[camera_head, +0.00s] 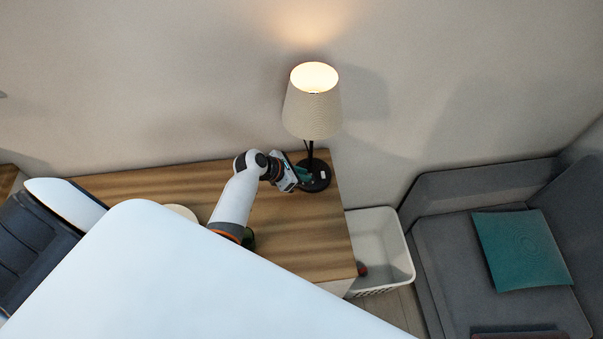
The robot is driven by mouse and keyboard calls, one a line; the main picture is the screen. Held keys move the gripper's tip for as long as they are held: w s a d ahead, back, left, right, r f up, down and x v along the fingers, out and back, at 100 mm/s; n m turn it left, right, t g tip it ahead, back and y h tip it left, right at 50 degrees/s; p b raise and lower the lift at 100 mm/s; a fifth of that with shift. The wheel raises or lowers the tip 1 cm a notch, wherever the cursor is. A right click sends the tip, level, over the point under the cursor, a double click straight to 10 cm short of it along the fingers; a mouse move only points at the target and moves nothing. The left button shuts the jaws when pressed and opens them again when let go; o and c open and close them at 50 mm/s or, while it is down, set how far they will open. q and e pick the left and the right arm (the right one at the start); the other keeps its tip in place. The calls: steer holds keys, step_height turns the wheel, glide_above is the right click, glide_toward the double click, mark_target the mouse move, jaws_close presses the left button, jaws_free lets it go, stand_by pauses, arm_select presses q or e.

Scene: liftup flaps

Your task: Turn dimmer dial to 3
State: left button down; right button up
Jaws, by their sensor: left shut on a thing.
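A table lamp (311,112) with a lit beige shade and a dark stem stands on the wooden cabinet top. Its round black base (319,183) sits near the cabinet's right end. My left gripper (302,175) reaches in from the left, low beside the stem, with its fingertips at the base. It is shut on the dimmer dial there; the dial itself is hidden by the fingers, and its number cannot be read. A small white mark shows on the base. My right gripper is not in view.
The wooden cabinet top (290,250) is mostly bare. A white basket (384,250) stands right of the cabinet, then a grey sofa (450,260) with a teal cushion (522,248). The wall is close behind the lamp.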

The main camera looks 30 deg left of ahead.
arm_select(q)
steer(key=shift+w+a+r+m+g+h, duration=0.15)
steer(key=shift+m+g+h, duration=0.15)
steer(key=shift+m, duration=0.25)
steer(key=shift+a+f+m+g+h, duration=0.1)
steer(key=shift+m+g+h, duration=0.1)
steer(key=shift+m+h, duration=0.3)
steer(key=m, duration=0.1)
steer(key=m+g+h, duration=0.1)
steer(key=shift+w+a+m+g, duration=0.15)
steer(key=shift+w+m+g, duration=0.05)
steer(key=shift+m+g, duration=0.15)
steer(key=m+g, duration=0.1)
steer(key=m+h, duration=0.1)
steer(key=shift+w+m+g+b, duration=0.2)
steer(key=shift+m+g+b, duration=0.1)
steer(key=shift+g+b, duration=0.1)
steer(key=shift+w+m+g+b, duration=0.15)
steer(key=shift+m+g+b, duration=0.5)
steer(key=shift+m+g, duration=0.45)
steer(key=shift+m, duration=0.3)
steer(key=c, duration=1.4)
jaws_free()
